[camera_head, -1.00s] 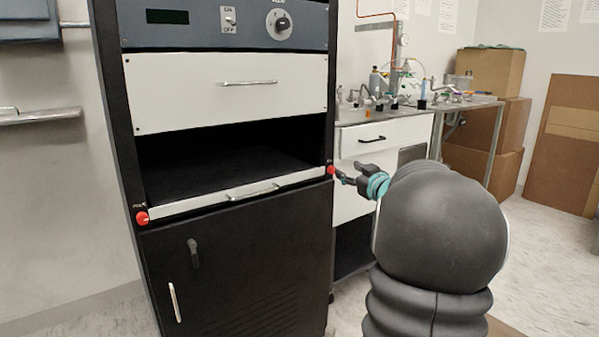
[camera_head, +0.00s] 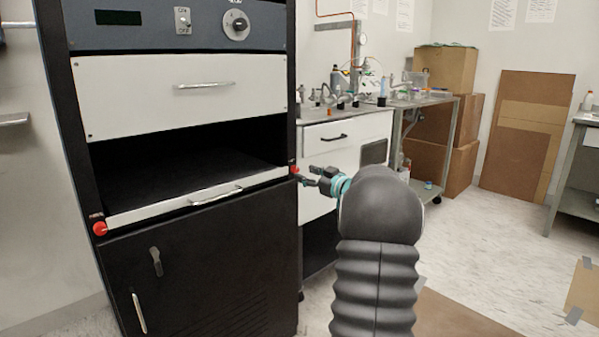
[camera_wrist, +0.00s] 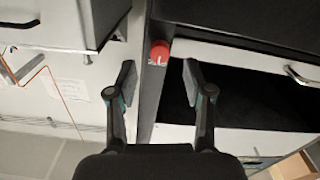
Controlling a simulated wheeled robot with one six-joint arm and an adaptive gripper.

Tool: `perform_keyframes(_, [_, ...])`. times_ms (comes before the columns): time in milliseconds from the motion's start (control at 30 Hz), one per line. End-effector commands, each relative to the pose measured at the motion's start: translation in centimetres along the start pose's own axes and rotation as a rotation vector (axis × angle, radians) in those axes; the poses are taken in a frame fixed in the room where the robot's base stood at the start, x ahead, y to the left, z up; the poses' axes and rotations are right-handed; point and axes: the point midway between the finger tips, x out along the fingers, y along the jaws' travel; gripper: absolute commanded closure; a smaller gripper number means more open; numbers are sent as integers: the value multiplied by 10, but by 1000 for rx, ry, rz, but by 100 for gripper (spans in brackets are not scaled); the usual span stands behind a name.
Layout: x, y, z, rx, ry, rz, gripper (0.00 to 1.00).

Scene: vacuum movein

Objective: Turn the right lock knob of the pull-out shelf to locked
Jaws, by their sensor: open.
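The right lock knob (camera_head: 294,169) is a small red knob on the right post of the black cabinet, at the right end of the pull-out shelf (camera_head: 190,201). In the wrist view the red knob (camera_wrist: 159,52) shows a pale mark and lies ahead of and between the two fingers. My gripper (camera_head: 302,178) is open close to this knob, coming from the right; it also shows in the wrist view (camera_wrist: 158,80) with its fingers apart and nothing between the pads. I cannot tell whether a fingertip touches the knob. The left red knob (camera_head: 100,229) sits at the shelf's left end.
A white drawer (camera_head: 186,90) and a control panel (camera_head: 180,22) are above the open bay. A black door (camera_head: 200,270) is below. A white bench cabinet (camera_head: 345,150) stands right behind my gripper. Cardboard boxes (camera_head: 445,70) are at the back.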

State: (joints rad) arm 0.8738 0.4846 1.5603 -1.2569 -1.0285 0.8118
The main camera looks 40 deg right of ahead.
Motion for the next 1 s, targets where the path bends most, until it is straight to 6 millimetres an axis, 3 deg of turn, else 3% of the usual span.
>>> perform_keyframes(100, [19,-1,0,1,1,-1,49])
perform_keyframes(300, [36,0,0,1,1,0,49])
perform_keyframes(667, [40,0,0,1,0,1,49])
perform_keyframes(867, [40,0,0,0,0,1,99])
perform_keyframes(1000, [40,0,0,0,0,1,100])
